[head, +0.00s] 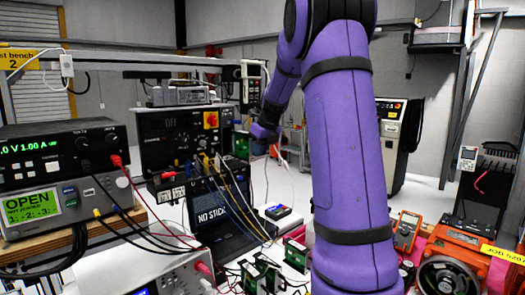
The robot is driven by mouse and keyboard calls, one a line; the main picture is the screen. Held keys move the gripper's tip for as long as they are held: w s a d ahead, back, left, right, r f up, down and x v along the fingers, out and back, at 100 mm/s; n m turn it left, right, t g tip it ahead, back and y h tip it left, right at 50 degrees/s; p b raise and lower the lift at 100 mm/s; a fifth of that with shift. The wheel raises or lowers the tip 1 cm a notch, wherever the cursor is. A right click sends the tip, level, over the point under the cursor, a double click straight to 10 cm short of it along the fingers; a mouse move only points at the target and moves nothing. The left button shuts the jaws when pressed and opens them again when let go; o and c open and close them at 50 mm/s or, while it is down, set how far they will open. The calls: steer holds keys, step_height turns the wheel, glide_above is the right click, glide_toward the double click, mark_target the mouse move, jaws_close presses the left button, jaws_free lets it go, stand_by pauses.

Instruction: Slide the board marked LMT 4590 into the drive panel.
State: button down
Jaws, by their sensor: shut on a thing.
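My purple arm rises through the middle of the head view and reaches back to the left. My gripper (264,131) is at its far end, small and partly hidden, just right of the drive panel. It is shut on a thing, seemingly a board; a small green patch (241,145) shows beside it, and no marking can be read. The drive panel seems to be the black upright panel (160,142) marked OFF, with a red and yellow switch. Several green boards (254,278) stand on the bench in front; I cannot read LMT 4590 on any.
Bench instruments (62,150) with cables crowd the left. An orange multimeter (407,231) and an orange motor-like unit (450,255) sit at the right. Floor shows beyond the bench.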

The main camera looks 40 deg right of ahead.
mark_target(239, 144)
steer(key=shift+w+d+f, duration=0.1)
steer(key=shift+w+d, duration=0.05)
steer(key=shift+w, duration=2.7)
steer(key=shift+w+d, duration=0.15)
steer(key=shift+w, duration=2.7)
steer(key=shift+w, duration=0.1)
steer(key=c, duration=1.1)
jaws_free()
steer(key=v, duration=1)
steer(key=shift+s+r, duration=0.25)
steer(key=shift+r, duration=0.05)
